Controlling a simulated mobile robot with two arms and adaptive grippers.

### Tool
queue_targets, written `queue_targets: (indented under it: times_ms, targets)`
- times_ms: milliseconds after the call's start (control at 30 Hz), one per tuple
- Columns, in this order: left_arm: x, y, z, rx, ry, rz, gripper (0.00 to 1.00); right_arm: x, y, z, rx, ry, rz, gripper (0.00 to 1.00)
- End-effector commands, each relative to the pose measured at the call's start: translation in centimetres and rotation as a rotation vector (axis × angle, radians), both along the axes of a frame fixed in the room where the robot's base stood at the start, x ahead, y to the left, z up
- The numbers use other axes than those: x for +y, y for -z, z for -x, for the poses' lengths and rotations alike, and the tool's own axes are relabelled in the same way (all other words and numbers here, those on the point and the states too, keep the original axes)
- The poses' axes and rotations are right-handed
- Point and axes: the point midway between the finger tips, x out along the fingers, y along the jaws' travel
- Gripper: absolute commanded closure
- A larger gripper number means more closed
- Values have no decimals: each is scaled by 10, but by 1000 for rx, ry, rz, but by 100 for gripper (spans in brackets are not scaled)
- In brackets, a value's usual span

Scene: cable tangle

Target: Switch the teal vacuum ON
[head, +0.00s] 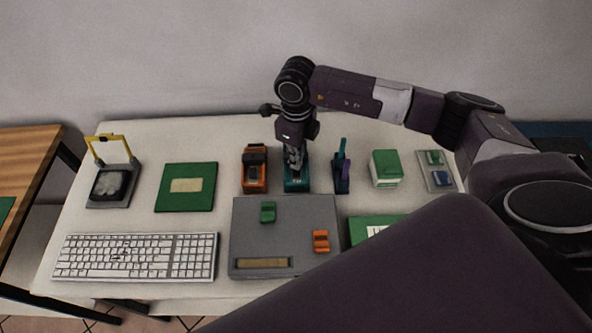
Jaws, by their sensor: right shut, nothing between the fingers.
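The teal vacuum (297,184) stands at the middle of the table, between the orange device and the teal and purple tools. My right gripper (295,166) points down over it, shut and empty, its fingertips at or just above the top of the vacuum. Whether they touch cannot be told. The gripper hides most of the vacuum's upper part, and its switch cannot be made out. My left gripper is not in view.
An orange device (255,178) stands close on the left and a teal and purple tool stand (342,172) close on the right. A grey panel (285,213) with green and orange switches lies in front. A keyboard (137,257) lies front left.

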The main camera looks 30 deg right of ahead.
Motion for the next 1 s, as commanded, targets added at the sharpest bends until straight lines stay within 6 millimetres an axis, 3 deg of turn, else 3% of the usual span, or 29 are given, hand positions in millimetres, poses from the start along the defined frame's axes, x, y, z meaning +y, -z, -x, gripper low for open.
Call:
queue_targets:
  times_ms: [467, 1000]
  targets:
    - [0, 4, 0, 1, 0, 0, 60, 0, 5, 0, 1, 0, 0, 100]
    - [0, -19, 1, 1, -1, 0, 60, 0, -36, 0, -1, -1, 0, 100]
